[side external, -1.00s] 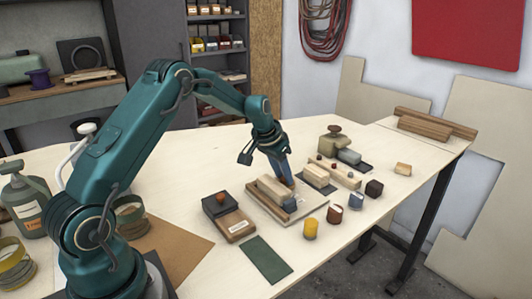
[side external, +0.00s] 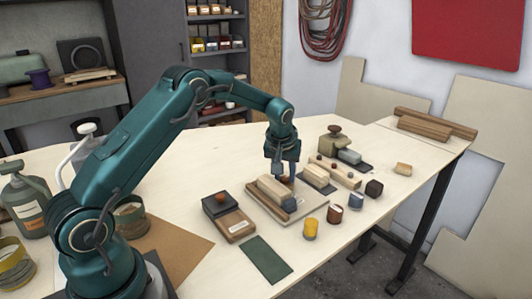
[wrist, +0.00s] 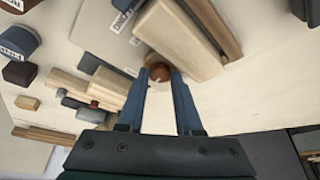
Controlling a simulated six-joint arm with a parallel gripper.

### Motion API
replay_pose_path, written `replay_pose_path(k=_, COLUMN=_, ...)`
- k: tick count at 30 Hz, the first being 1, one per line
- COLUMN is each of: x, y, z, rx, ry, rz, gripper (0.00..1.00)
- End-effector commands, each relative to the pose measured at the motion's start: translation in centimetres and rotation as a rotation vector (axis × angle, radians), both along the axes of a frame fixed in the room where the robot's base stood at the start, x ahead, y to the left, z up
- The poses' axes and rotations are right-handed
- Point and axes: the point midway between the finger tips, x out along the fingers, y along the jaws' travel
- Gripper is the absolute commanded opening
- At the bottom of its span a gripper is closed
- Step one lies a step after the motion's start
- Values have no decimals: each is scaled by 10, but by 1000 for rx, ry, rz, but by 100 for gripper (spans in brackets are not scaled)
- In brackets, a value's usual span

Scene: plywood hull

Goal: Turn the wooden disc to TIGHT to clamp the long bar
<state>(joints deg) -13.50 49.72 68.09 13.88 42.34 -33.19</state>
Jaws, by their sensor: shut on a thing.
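The wooden disc (wrist: 160,72) is a small round brown knob between my fingertips in the wrist view. My gripper (wrist: 160,79) points down and is shut on it. In the side view my gripper (side external: 281,172) is just behind the long bar, with only a brown sliver of the disc showing. The bar (wrist: 178,38) runs beside the disc in the wrist view. I cannot read a TIGHT mark.
A box with an orange-red knob (side external: 221,198) stands left of the board. A green mat (side external: 265,259) lies in front. Yellow (side external: 311,228), dark red (side external: 335,213) and blue (side external: 356,200) pots stand to the right. Wooden blocks (side external: 317,176) stand close behind on the right.

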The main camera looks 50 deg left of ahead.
Motion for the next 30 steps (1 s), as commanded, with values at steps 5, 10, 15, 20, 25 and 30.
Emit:
replay_pose_path(k=5, x=2, y=-2, z=0, rx=0, ry=0, rz=166, gripper=0)
replay_pose_path(k=10, x=4, y=-3, z=0, rx=-1, ry=-2, rz=328, gripper=0)
replay_pose_path(k=15, x=4, y=-4, z=0, rx=-1, ry=-2, rz=451, gripper=0)
replay_pose_path(k=20, x=5, y=-4, z=0, rx=-3, ry=-3, rz=530, gripper=0)
replay_pose_path(k=25, x=5, y=-4, z=0, rx=-4, ry=-1, rz=591, gripper=0)
replay_pose_path(k=30, x=5, y=-5, z=0, rx=-5, ry=0, rz=636, gripper=0)
